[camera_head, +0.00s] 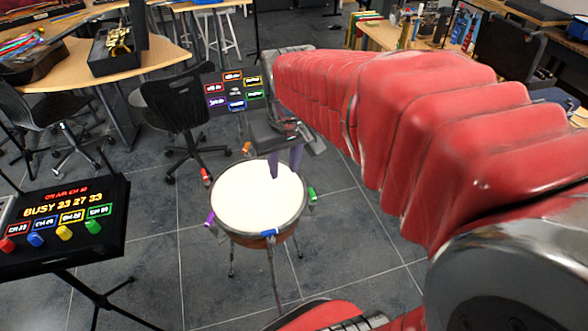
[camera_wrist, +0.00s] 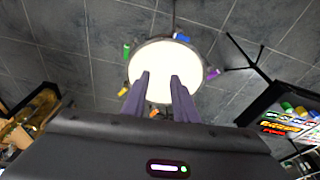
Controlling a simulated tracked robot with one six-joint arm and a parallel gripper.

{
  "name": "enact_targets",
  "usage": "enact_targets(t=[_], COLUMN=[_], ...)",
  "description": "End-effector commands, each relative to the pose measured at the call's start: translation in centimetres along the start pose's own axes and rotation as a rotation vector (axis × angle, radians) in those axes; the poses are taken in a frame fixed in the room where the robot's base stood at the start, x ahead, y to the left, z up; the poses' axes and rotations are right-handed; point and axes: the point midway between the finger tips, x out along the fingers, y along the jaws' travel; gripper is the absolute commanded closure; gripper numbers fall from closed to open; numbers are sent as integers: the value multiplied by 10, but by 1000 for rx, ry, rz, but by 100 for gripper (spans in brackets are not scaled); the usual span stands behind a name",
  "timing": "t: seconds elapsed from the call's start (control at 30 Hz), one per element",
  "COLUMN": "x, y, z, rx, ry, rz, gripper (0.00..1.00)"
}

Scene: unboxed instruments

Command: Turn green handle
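A drum (camera_head: 255,200) with a white head stands on thin legs on the floor. Small coloured handles sit around its rim. The green handle (camera_head: 311,194) is at the drum's right side in the head view; it shows at the upper left of the drum in the wrist view (camera_wrist: 126,52). My gripper (camera_head: 286,170) hangs above the back right part of the drum, fingers pointing down. In the wrist view my gripper (camera_wrist: 159,76) has its two purple fingers apart, with nothing between them. The green handle is outside the fingers, apart from them.
Other rim handles are blue (camera_head: 270,233), purple (camera_head: 210,218), red (camera_head: 206,177) and orange (camera_head: 246,148). A black console (camera_head: 65,220) with coloured knobs stands at left. A black chair (camera_head: 178,105) and a lit panel (camera_head: 234,92) are behind. Tiled floor right of the drum is clear.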

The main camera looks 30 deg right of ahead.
Motion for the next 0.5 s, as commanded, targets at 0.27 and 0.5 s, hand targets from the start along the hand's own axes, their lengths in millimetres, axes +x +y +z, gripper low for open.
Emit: enact_targets(t=[0.27, 0.5], x=[-31, -47], y=[-38, -63], z=[37, 72], rx=[-56, -99], ry=[109, 196], rz=[-20, -47], gripper=[74, 74])
